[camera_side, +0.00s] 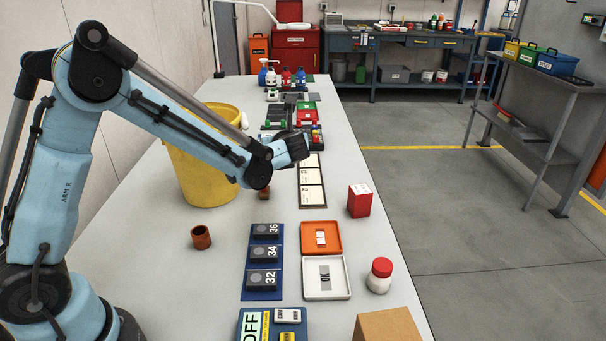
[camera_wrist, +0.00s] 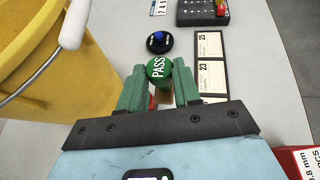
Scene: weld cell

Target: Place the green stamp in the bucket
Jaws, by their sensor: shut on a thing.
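The green stamp, a round green knob marked PASS (camera_wrist: 158,70), sits between the tips of my gripper's green fingers (camera_wrist: 158,84) in the wrist view. My gripper is shut on it. The yellow bucket (camera_wrist: 35,45) is just left of the gripper in the wrist view, with its white handle over the near side. In the side view the bucket (camera_side: 203,175) stands upright behind my forearm, which covers part of it.
A black stamp with a blue knob (camera_wrist: 158,42) stands just beyond the green one. Number cards (camera_wrist: 210,78) lie to the right. A small brown cup (camera_side: 201,237), a blue rack (camera_side: 262,262), trays (camera_side: 321,238) and a red box (camera_side: 360,200) occupy the nearer table.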

